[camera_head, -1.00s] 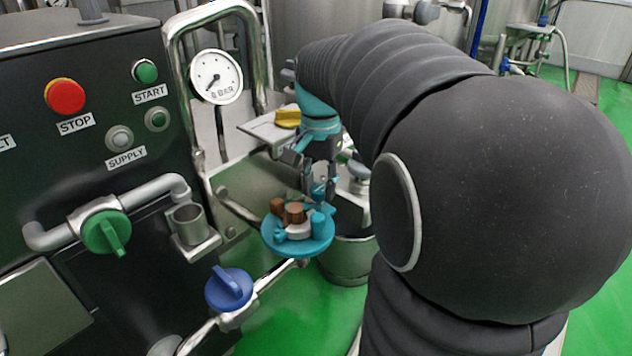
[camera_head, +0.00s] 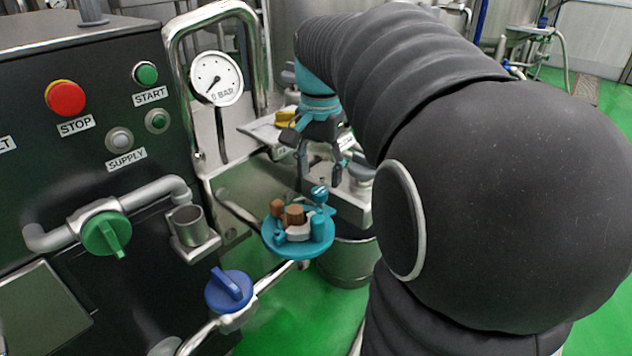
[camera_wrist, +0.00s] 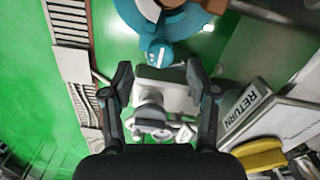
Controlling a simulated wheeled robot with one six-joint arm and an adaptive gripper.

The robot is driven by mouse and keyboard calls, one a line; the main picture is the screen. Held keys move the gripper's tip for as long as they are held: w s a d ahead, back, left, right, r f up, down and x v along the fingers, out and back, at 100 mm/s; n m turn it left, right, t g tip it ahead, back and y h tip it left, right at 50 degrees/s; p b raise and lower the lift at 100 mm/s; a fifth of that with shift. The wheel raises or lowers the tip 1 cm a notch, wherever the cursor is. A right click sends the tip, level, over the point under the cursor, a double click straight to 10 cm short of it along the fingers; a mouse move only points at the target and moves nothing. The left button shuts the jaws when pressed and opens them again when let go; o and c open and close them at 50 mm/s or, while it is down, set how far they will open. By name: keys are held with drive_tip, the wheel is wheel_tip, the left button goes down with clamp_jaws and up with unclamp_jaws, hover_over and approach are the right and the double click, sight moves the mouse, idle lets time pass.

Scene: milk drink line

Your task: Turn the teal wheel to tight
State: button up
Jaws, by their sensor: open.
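What looks like the teal wheel (camera_head: 319,194) is a small round head with pale marks. It stands at the right side of a round teal plate (camera_head: 270,243). In the wrist view the wheel (camera_wrist: 158,54) is just beyond my fingertips, near the middle. My gripper (camera_head: 320,168) is open and empty, above and behind the wheel, apart from it. The wrist view shows both fingers (camera_wrist: 160,74) spread, with a gap between them. The pale marks are too small to read.
Brown blocks (camera_head: 295,213) and a pale part (camera_head: 299,232) sit on the plate beside the wheel. A blue valve handle (camera_head: 229,290) is in front, and a metal pot (camera_head: 348,264) stands behind. A RETURN-labelled panel (camera_wrist: 250,105) is right of my fingers.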

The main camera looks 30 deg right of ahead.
sight(319, 191)
wheel_tip(319, 191, up, 8)
drive_tip(key=shift+a, duration=0.1)
idle(0.7)
